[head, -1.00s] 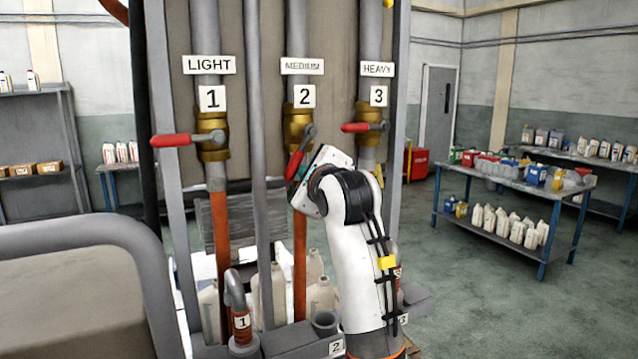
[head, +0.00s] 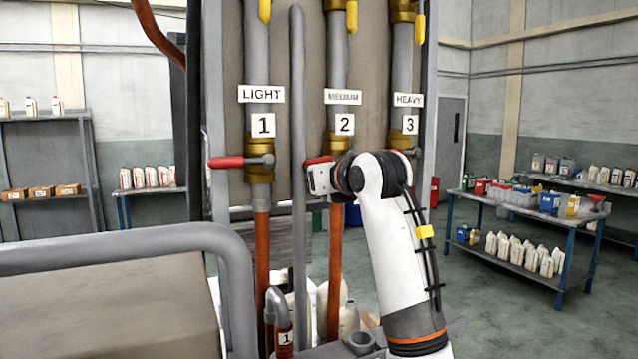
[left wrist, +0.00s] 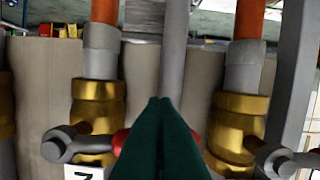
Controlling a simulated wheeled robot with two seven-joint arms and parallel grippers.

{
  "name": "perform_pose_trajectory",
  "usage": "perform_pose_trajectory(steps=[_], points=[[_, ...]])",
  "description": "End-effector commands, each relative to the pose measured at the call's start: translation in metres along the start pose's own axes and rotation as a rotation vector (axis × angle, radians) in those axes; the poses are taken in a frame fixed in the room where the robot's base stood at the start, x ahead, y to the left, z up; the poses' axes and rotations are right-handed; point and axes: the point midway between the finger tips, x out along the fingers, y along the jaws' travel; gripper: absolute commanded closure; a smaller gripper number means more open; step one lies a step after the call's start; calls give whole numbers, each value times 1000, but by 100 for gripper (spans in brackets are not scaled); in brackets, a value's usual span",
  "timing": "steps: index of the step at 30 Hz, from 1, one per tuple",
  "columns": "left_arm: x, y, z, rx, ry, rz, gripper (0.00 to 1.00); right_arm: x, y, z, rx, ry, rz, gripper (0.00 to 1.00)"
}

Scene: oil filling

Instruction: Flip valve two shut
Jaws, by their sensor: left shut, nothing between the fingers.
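Valve two is a brass valve (head: 338,145) on the middle pipe, under the MEDIUM and 2 labels. Its red handle (head: 318,160) points left and looks about level, just above my left gripper (head: 318,180). In the left wrist view, which looks upside down, the brass body (left wrist: 97,105) is left of my green fingers (left wrist: 166,102). The fingers are shut with nothing between them. Red parts of a handle show on both sides of them, the middle hidden behind; I cannot tell whether they touch. My right gripper is not in view.
Valve one (head: 259,158) has its red handle level to the left. Valve three (head: 402,142) is partly hidden by my arm. A grey upright pipe (head: 298,120) stands between pipes one and two. A grey rail (head: 120,238) crosses the left foreground.

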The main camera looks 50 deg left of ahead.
Motion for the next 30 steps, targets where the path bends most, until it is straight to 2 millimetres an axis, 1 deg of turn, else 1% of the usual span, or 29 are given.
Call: perform_pose_trajectory(steps=[1,6,12,27,30], points=[[-1,1,-4,23,2,-2,100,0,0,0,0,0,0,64],[-1,2,-8,93,3,-12,100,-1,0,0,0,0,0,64],[-2,3,-11,133,3,-18,100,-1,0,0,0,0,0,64],[-2,4,-11,141,4,-19,100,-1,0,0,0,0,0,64],[-2,4,-7,141,3,-19,100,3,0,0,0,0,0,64]])
